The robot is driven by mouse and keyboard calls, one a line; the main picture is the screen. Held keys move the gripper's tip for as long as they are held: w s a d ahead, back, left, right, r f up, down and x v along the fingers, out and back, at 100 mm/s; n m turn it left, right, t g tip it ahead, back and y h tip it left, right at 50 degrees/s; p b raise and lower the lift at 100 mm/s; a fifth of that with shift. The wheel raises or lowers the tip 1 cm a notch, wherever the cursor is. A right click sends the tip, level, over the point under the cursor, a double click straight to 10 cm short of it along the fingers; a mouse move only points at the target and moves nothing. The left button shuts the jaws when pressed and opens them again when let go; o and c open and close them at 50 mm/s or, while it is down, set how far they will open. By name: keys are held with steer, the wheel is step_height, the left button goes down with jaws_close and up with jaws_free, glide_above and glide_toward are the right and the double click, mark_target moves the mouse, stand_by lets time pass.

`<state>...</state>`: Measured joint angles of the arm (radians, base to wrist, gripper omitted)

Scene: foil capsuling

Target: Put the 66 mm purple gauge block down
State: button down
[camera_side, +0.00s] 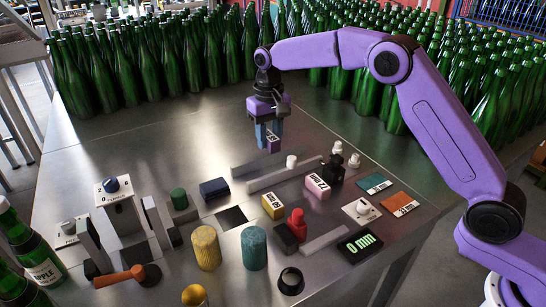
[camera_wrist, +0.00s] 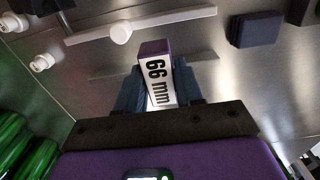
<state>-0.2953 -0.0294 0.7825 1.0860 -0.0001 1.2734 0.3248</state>
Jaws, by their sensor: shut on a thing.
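The purple gauge block (camera_wrist: 158,80) is marked "66 mm" on a white label in the wrist view. It is between the blue fingers of my gripper (camera_wrist: 158,90), which is shut on it. In the side view my gripper (camera_side: 268,135) points down over the back middle of the steel table, and the purple block (camera_side: 273,144) shows at its fingertips. The block appears held above the table; the exact gap is hard to tell.
Pale bars (camera_side: 285,175) lie in front of my gripper. A yellow block (camera_side: 272,206), a pink block (camera_side: 317,186) and a dark blue block (camera_side: 214,189) stand nearer the camera. Green bottles (camera_side: 190,50) crowd the back. Bare table (camera_side: 170,140) lies left of my gripper.

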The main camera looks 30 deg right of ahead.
steer(key=s+d+r, duration=0.2)
steer(key=s+d, duration=0.1)
steer(key=s, duration=0.9)
steer(key=s+d+r, duration=0.2)
steer(key=s+d, duration=0.1)
steer(key=s, duration=1)
glide_above(296, 201)
step_height(296, 201, down, 10)
steer(key=shift+s+r, duration=0.15)
steer(key=shift+r, duration=0.1)
steer(key=shift+f, duration=1.75)
steer(key=shift+f, duration=0.15)
steer(key=c, duration=0.7)
jaws_free()
